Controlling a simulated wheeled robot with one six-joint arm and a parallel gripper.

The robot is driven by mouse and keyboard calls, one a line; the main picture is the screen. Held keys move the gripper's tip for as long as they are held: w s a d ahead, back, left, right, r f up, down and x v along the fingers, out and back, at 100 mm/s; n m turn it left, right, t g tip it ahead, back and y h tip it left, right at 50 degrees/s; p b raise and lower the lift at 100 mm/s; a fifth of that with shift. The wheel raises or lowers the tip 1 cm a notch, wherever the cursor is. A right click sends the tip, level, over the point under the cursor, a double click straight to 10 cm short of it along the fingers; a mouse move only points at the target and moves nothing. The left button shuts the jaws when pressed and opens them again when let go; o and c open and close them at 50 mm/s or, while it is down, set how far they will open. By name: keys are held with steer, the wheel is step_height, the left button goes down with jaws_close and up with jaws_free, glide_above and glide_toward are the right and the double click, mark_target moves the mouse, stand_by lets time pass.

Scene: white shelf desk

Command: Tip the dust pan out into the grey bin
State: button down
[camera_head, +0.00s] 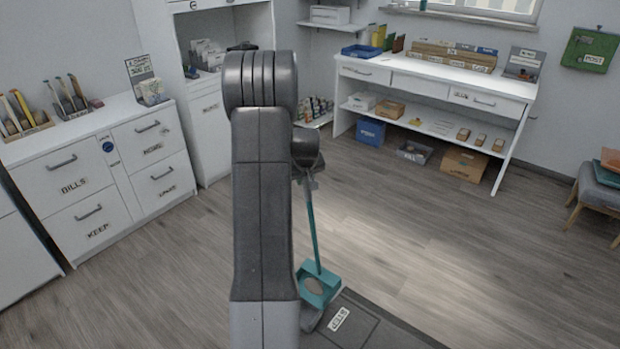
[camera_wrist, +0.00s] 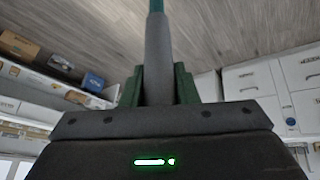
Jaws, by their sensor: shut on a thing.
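The teal dust pan (camera_head: 318,283) has a long upright handle and hangs low, close to the floor beside my base. A greyish-brown patch shows in its tray; I cannot tell exactly what it is. My gripper (camera_wrist: 158,88) is shut on the grey grip of the handle (camera_wrist: 157,50), with a green finger on each side. In the head view my gripper (camera_head: 308,180) is partly hidden behind my arm. The grey bin (camera_head: 414,152) stands on the floor under the white desk, between a blue box and a cardboard box, well away from the pan.
The blue box (camera_head: 370,132) and the cardboard box (camera_head: 464,164) flank the bin. The white desk (camera_head: 430,83) with a low shelf overhangs them. White drawer cabinets (camera_head: 100,180) line the left, and a chair (camera_head: 600,185) stands at right. The floor between is clear.

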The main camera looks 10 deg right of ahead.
steer(key=s+a+f+t+h+b, duration=0.2)
steer(key=s+a+b, duration=0.8)
steer(key=b, duration=1.4)
steer(key=shift+s+a+f+b, duration=0.35)
steer(key=shift+a+f, duration=0.4)
steer(key=shift+a, duration=1.05)
steer(key=shift+a+f+n+b, duration=0.1)
steer(key=shift+a+n+b, duration=0.05)
steer(key=shift+n+b, duration=0.2)
steer(key=shift+t+h, duration=0.3)
steer(key=shift+h, duration=0.1)
steer(key=shift+s+a+f+b, duration=0.25)
steer(key=shift+s+a+b, duration=0.5)
steer(key=shift+b, duration=0.65)
steer(key=shift+s+a+f+b, duration=0.25)
steer(key=shift+s+a+b, duration=0.45)
steer(key=shift+b, duration=0.65)
steer(key=shift+w+a, duration=0.1)
steer(key=shift+a, duration=0.05)
steer(key=shift+a+f+b, duration=0.15)
steer(key=shift+b, duration=0.15)
